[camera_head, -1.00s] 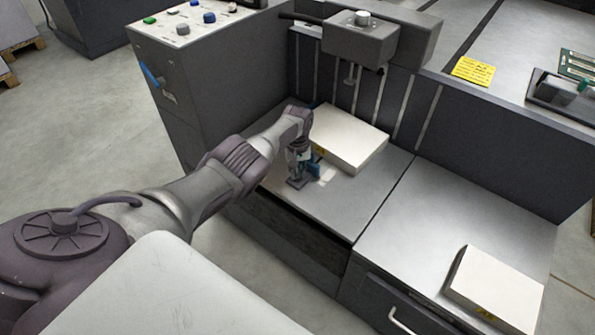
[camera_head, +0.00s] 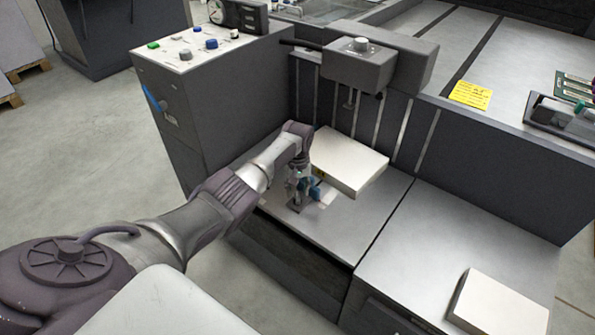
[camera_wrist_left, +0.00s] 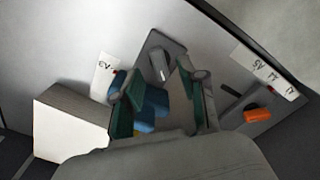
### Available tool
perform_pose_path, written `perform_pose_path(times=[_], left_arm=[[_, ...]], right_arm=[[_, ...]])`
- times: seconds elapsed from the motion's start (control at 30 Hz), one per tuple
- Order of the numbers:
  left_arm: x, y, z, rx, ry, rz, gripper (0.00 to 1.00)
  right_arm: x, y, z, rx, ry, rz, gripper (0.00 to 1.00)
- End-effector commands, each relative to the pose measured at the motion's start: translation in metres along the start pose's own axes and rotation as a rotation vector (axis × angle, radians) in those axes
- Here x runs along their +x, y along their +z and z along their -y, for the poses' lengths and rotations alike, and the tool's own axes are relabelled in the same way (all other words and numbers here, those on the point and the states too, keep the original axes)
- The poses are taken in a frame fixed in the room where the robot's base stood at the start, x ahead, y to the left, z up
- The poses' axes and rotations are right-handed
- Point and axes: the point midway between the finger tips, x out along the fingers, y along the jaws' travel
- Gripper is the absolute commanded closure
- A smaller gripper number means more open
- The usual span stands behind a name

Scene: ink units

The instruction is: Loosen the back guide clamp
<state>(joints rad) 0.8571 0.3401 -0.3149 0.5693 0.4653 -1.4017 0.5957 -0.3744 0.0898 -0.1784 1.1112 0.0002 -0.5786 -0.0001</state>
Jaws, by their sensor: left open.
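The blue clamp lever (camera_wrist_left: 150,108) shows in the wrist view on a dark grey slotted guide block (camera_wrist_left: 160,62). Its blue part (camera_head: 314,188) shows small beside my gripper in the head view. My left gripper (camera_wrist_left: 158,92) is open, with its two teal-padded fingers either side of the blue lever. Whether the fingers touch it cannot be told. In the head view my left gripper (camera_head: 301,188) is low over the feed table (camera_head: 345,222), in front of the paper stack (camera_head: 350,162), and hides part of the guide. My right gripper is not in view.
An orange lever (camera_wrist_left: 258,114) sits on another dark guide part at the right of the wrist view. The paper stack (camera_wrist_left: 70,122) is close on the left there. The feeder head (camera_head: 360,62) overhangs the table. A control cabinet (camera_head: 215,95) stands to the left.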

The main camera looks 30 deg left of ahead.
Motion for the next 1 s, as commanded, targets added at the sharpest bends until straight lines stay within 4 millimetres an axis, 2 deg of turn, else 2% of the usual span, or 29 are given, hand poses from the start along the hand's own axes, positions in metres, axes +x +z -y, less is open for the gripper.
perform_pose_path(times=[0.2,0.4,0.6,1.0], left_arm=[[-0.050,-0.002,0.000,-0.001,0.003,-0.006,0.58],[-0.081,-0.001,0.000,-0.001,0.002,-0.003,0.58],[-0.093,-0.001,0.000,-0.002,0.000,-0.001,0.58],[-0.093,-0.001,0.000,-0.002,0.000,-0.001,0.58]], right_arm=[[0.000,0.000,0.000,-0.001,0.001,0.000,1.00],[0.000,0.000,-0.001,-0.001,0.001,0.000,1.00],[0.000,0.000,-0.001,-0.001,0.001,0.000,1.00],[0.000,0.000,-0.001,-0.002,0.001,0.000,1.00]])
